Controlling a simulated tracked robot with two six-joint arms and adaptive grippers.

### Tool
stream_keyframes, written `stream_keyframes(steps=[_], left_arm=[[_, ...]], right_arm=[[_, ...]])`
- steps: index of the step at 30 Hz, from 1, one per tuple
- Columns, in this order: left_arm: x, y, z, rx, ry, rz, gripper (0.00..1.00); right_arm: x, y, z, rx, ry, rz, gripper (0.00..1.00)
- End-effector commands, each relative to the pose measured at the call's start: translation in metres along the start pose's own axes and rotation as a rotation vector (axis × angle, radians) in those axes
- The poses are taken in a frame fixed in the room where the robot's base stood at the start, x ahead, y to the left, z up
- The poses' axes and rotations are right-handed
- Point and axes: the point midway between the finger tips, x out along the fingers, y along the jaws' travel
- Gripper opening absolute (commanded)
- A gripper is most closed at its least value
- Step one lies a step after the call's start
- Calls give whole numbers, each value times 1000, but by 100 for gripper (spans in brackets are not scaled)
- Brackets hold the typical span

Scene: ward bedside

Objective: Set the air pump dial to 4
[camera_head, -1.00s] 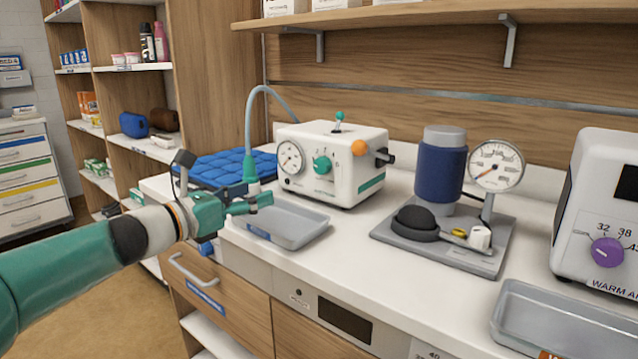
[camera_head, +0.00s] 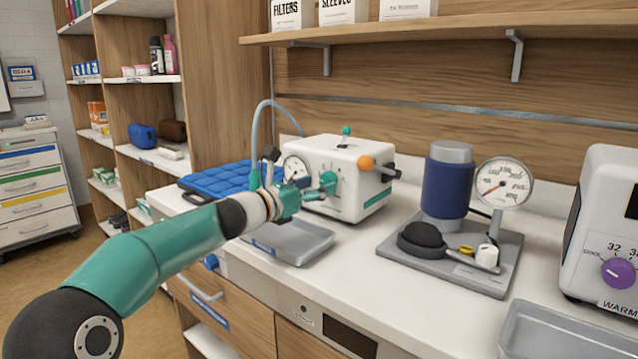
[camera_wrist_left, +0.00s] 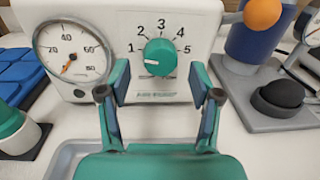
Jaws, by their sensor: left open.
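The air pump (camera_head: 325,152) is a white box on the counter with a round gauge, a teal dial and an orange knob on its side. In the left wrist view, the teal dial (camera_wrist_left: 160,57) sits on the pump's front under the numbers 1 to 5. A pale mark shows at its lower left; its exact setting is hard to tell. My left gripper (camera_wrist_left: 159,76) is open, one finger on either side of the dial's lower part. Whether the fingers touch it cannot be told. In the head view, the gripper (camera_head: 318,188) partly covers the pump's front.
A grey tray (camera_head: 302,252) lies below my left gripper. A blue padded mat (camera_head: 215,178) is left of the pump. A grey stand (camera_head: 455,270) with a blue cylinder (camera_head: 444,188) and dial gauge (camera_head: 503,184) stands to the right, then a white warmer (camera_head: 607,225).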

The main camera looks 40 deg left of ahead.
Motion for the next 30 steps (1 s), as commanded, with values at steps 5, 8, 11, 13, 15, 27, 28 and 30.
stream_keyframes(steps=[5, 8, 11, 13, 15, 27, 28, 30], left_arm=[[12, 0, 0, 0, 0, -1, 64], [13, 0, 0, 1, 0, 0, 64], [13, 0, 0, 1, 0, 0, 64], [13, 0, 0, 1, 0, 0, 64], [13, 0, 0, 1, 0, 1, 57], [12, 0, 0, 2, 0, 1, 4], [12, 1, 0, 2, 0, 1, 4], [12, 1, 0, 7, 0, 1, 4]], right_arm=[[-2, -1, 0, 0, 0, 0, 0], [-2, -1, 0, 0, 0, 0, 0], [-2, -1, 0, 0, 0, 0, 0], [-2, -1, 0, 0, 0, 0, 0], [-2, -1, 0, 0, 0, 0, 0], [-2, -1, 0, 0, 0, 0, 0], [-2, -1, 0, 0, 0, 0, 0], [-2, -1, 0, 0, 0, 0, 0]])
